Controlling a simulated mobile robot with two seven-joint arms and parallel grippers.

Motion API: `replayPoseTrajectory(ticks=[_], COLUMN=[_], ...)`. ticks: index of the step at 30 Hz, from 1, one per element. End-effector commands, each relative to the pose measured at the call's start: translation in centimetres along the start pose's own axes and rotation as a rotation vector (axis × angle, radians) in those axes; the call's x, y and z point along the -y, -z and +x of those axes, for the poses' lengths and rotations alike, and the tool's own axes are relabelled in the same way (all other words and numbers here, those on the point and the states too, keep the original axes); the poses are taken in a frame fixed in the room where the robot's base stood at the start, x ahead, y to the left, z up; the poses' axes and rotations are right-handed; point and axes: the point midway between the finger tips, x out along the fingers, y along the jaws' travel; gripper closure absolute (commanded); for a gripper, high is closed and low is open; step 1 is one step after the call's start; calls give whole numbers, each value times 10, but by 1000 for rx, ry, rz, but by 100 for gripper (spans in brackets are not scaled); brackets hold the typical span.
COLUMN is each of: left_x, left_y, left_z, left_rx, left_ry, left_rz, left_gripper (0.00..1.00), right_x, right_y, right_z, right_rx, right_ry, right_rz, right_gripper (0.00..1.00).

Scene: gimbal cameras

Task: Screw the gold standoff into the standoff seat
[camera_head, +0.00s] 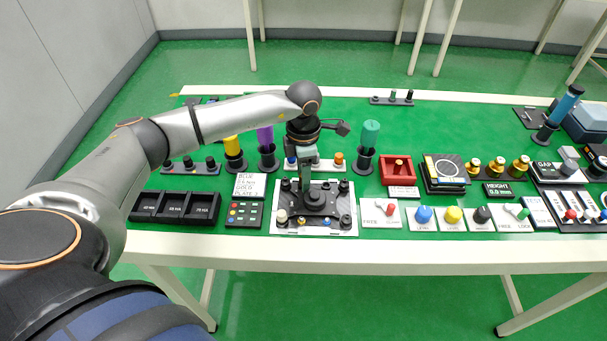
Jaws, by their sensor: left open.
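My left arm comes in from the left and its gripper (307,180) points down over the centre of the black fixture on a white base plate (348,228). The gripper is open; its fingertips are small and merge with the dark fixture, so contact with anything there cannot be told. A small gold piece (301,221), perhaps the gold standoff, shows at the fixture's front edge, below the gripper in the picture. I cannot pick out the standoff seat with certainty. My right gripper is not in view.
Black bins (175,207) and a coloured-button panel (244,215) lie left of the fixture. A clamp switch (381,214) and coloured knobs (453,214) line the front edge to its right. A green cylinder (371,133) stands behind. The green mat's back middle is mostly clear.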

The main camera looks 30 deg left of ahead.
Motion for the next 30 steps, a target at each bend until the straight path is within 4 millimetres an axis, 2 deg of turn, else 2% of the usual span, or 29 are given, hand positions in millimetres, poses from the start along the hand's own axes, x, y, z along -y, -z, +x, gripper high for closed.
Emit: replayPoseTrajectory(ticks=[9, 15, 21, 30], left_x=[-1, -1, 0, 0], left_y=[-2, -1, 0, 0], left_z=[-71, -106, -122, -123], left_rx=[9, 5, 4, 3], left_ry=[-4, -4, -1, -1], left_rz=[1, 1, 0, 0], left_gripper=[45, 45, 45, 45], right_x=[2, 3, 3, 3], right_y=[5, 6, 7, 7], right_z=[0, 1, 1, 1], right_rx=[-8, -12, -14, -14], right_ry=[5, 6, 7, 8], right_rz=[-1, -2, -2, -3], right_gripper=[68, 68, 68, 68])
